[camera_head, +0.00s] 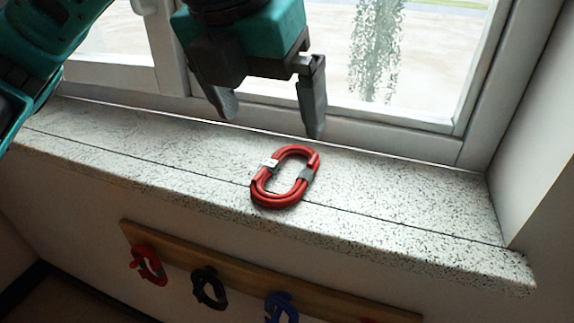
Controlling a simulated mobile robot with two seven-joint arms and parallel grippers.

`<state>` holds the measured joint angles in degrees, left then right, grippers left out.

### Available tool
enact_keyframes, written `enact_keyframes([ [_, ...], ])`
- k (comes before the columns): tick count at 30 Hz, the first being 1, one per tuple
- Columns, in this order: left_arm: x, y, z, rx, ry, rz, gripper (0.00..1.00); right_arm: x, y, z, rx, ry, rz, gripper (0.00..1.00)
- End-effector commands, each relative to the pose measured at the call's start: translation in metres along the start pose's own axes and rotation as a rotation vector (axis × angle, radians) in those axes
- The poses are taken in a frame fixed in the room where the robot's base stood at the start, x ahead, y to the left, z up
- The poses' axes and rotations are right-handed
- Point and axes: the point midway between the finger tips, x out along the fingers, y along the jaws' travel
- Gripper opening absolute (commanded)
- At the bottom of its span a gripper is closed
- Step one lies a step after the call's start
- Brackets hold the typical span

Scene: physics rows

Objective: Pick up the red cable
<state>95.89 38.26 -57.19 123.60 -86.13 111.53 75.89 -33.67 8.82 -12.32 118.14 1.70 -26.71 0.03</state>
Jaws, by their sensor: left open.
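A red cable (266,200), coiled into an oval loop with a white tag and a dark grey band, lies on the speckled windowsill (400,197). My left gripper (270,122) is open and empty above and behind the cable, with its two grey fingers pointing down and apart. The fingertips do not touch the cable. Another red coil (148,266) hangs on a wooden rail (190,254) below the sill. My right gripper is not in view.
A black coil (208,288) and a blue coil (281,308) also hang from the rail. The window frame (400,135) stands close behind the sill, and a wall (540,120) closes its right end. The sill is clear on both sides of the cable.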

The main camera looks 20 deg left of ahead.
Motion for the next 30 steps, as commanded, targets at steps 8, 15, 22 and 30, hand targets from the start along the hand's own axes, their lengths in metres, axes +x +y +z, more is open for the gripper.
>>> enact_keyframes([
  [8,0.025,0.009,0.003,-0.023,-0.024,0.043,1.0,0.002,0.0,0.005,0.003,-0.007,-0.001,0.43],
  [15,0.065,0.01,0.004,-0.021,-0.025,0.04,1.0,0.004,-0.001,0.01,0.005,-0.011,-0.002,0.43],
  [22,0.082,0.01,0.005,-0.02,-0.025,0.039,1.0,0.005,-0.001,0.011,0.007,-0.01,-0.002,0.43],
  [30,0.12,0.009,0.006,-0.019,-0.025,0.038,1.0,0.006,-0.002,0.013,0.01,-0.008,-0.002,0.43],
])
